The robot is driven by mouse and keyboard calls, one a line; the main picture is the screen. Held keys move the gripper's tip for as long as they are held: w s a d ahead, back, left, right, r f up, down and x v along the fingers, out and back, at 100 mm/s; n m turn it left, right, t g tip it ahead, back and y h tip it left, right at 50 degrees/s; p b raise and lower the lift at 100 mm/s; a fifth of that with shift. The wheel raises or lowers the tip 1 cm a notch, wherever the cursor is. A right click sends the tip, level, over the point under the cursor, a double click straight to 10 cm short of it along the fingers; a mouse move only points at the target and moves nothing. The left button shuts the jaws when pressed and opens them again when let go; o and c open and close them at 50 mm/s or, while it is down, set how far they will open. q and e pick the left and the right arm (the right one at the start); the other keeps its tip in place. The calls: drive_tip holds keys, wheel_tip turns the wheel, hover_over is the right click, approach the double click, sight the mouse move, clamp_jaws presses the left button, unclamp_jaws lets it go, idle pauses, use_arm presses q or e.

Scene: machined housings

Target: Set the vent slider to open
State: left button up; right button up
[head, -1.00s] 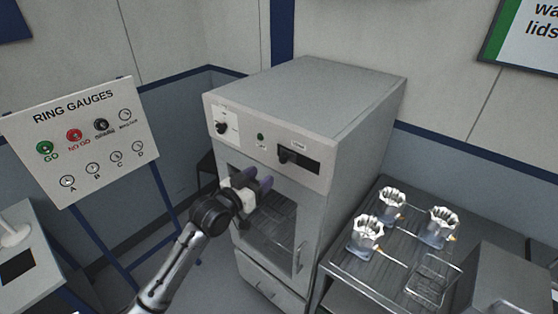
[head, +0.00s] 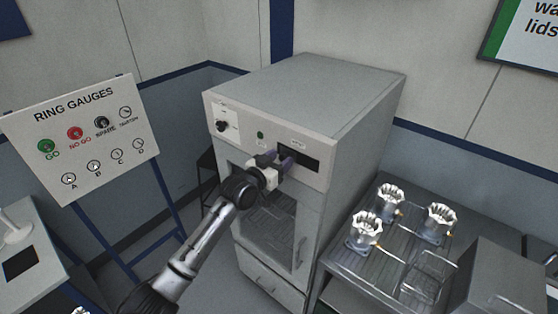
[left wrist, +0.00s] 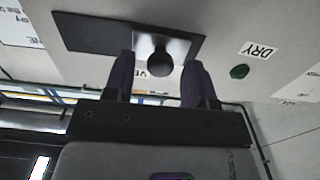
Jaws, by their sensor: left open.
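The vent slider is on the upper front panel of the grey oven. In the left wrist view its round dark knob (left wrist: 160,63) stands on a lighter plate near the right end of a dark slot (left wrist: 90,32). The dark slot also shows in the head view (head: 308,164), with its left part behind my gripper. My left gripper (head: 280,159) is open at the panel. In the left wrist view its two dark fingers stand on either side of the knob, with gaps showing. The label by the slot is partly hidden. My right gripper is not in view.
A green lamp (head: 260,135) and a switch (head: 222,125) sit left of the slot. The oven door (head: 270,225) is below. A rack table (head: 345,262) with metal housings stands right, a ring gauge board (head: 85,140) left.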

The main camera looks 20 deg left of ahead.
sight(309, 162)
use_arm(q)
clamp_jaws()
idle(0.3)
drive_tip(key=d+p, duration=0.1)
drive_tip(key=d, duration=0.1)
drive_tip(key=s+d+p, duration=0.1)
drive_tip(key=d, duration=0.1)
drive_tip(key=s+d+p, duration=0.1)
drive_tip(key=d+p, duration=0.1)
drive_tip(key=shift+s+d, duration=0.1)
drive_tip(key=shift+d, duration=0.25)
unclamp_jaws()
